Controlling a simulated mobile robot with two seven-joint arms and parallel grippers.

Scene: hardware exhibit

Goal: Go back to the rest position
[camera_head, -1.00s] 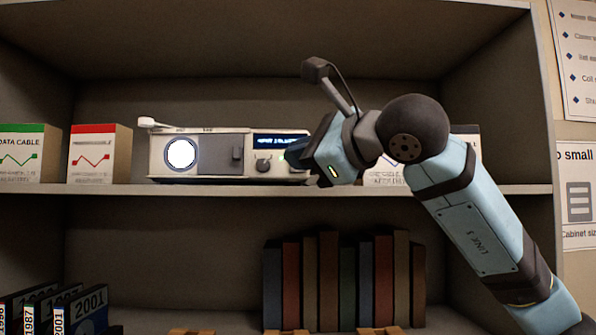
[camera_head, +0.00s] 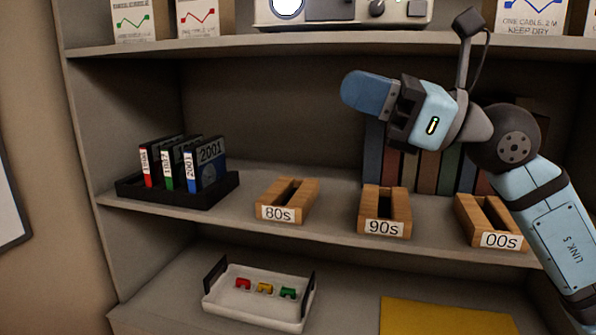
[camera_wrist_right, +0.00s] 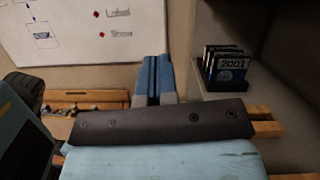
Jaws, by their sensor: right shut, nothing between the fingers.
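My right gripper (camera_head: 362,92) is in front of the shelf, its blue fingers pointing left. It is shut and empty, and overlaps the row of books and the dark back of the middle shelf. Its closed fingers also show in the right wrist view (camera_wrist_right: 152,78). The white radio-like device (camera_head: 345,12) stands on the upper shelf, cut off by the top edge; the gripper is below it in the picture and apart from it. My left gripper is not in view.
The middle shelf holds a black tray (camera_head: 215,192) of labelled cases and wooden holders marked 80s (camera_head: 270,212), 90s (camera_head: 384,228) and 00s (camera_head: 500,241). A white tray (camera_head: 250,306) with small coloured pieces and a yellow sheet (camera_head: 440,318) lie below.

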